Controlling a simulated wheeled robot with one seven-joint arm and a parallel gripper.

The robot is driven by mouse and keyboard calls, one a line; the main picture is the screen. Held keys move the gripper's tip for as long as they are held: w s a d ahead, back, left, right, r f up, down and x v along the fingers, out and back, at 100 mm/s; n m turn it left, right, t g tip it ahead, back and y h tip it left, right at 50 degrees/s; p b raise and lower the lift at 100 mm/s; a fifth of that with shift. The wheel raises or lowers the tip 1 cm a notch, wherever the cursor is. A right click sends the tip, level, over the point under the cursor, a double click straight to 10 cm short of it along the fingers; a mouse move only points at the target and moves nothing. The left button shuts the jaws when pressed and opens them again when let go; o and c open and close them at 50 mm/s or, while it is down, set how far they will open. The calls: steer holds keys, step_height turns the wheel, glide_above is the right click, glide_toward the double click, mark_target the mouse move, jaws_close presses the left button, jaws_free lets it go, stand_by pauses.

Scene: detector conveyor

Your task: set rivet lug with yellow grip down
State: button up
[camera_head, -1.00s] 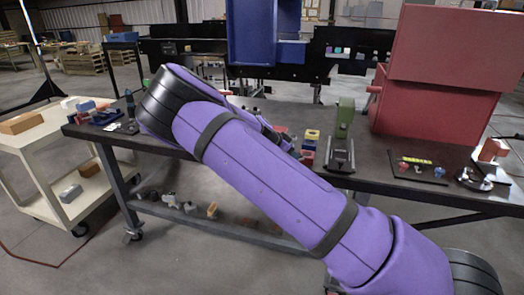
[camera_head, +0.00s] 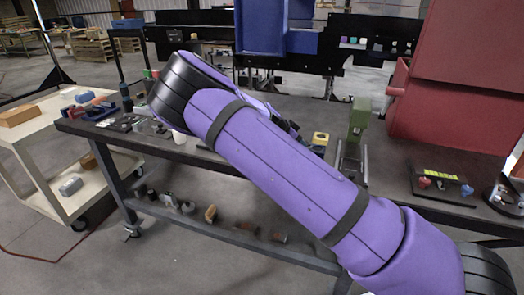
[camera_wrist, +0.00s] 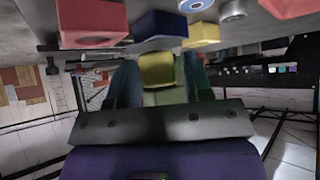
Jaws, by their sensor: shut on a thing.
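In the wrist view my gripper (camera_wrist: 160,78) has its two dark teal fingers on either side of a yellow piece (camera_wrist: 157,68), which fits the yellow grip of the rivet lug. A duller yellow-green part shows below it, between the fingers. The rest of the lug cannot be made out, and I cannot tell whether it touches the table. In the head view my purple arm hides the gripper and the held piece.
Red (camera_wrist: 93,22), dark blue (camera_wrist: 158,25) and yellow (camera_wrist: 203,35) blocks lie close by the gripper. A green upright tool (camera_head: 359,118) and a large red box (camera_head: 465,100) stand on the dark workbench (camera_head: 405,195). A white cart (camera_head: 35,130) stands left.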

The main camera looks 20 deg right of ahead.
steer(key=w+a, duration=0.2)
steer(key=a, duration=0.2)
steer(key=w+a+f, duration=0.1)
steer(key=w+a, duration=0.1)
steer(key=a, duration=0.2)
steer(key=w+a, duration=0.2)
steer(key=a, duration=0.3)
steer(key=shift+w+f, duration=0.1)
steer(key=shift+f, duration=1.85)
steer(key=o, duration=1.1)
steer(key=shift+f, duration=0.1)
